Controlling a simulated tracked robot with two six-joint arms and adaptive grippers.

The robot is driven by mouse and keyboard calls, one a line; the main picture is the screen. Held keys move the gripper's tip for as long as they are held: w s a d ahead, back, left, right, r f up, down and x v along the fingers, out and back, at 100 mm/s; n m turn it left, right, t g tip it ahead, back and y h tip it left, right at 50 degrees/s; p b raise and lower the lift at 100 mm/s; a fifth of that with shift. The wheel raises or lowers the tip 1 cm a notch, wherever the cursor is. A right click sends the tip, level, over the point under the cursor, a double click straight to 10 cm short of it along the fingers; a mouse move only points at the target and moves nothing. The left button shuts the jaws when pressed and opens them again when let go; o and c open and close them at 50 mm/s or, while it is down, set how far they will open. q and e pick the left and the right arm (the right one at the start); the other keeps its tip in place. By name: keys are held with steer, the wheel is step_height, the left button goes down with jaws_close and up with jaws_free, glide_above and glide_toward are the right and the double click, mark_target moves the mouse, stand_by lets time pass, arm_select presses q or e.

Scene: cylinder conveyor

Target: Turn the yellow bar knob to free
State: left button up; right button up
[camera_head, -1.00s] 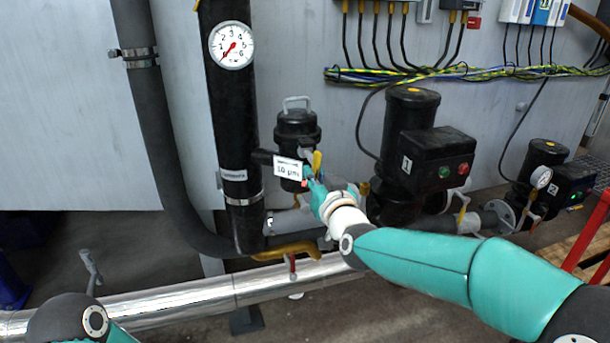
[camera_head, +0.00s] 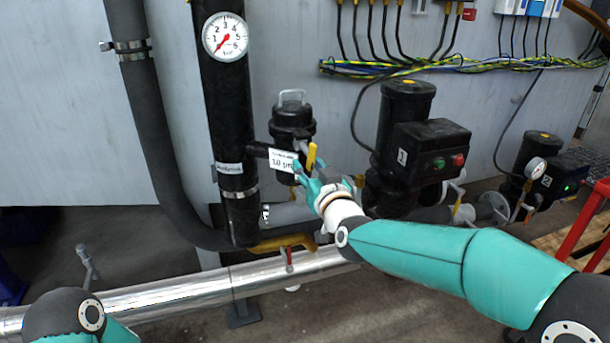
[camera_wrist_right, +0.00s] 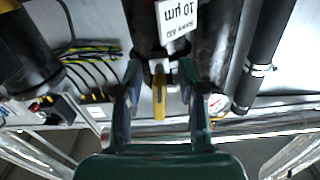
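The yellow bar knob (camera_head: 311,156) stands roughly upright on the front of the black filter housing (camera_head: 292,118), beside the white "10 µm" label (camera_head: 283,161). My right gripper (camera_head: 306,174) is close to the knob, its teal fingers just below and around it in the head view. In the right wrist view the two fingers (camera_wrist_right: 160,100) are spread, with the yellow bar (camera_wrist_right: 159,106) between them and gaps on both sides. Nothing is gripped. My left gripper is out of view; only part of my left arm shows at the bottom left.
A black pipe with a pressure gauge (camera_head: 226,37) stands left of the housing. Pump 1 (camera_head: 405,150) stands close on the right. A yellow pipe handle (camera_head: 283,243) and a silver pipe (camera_head: 200,297) lie below. Cables (camera_head: 460,63) run along the wall above.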

steer(key=v, duration=1.2)
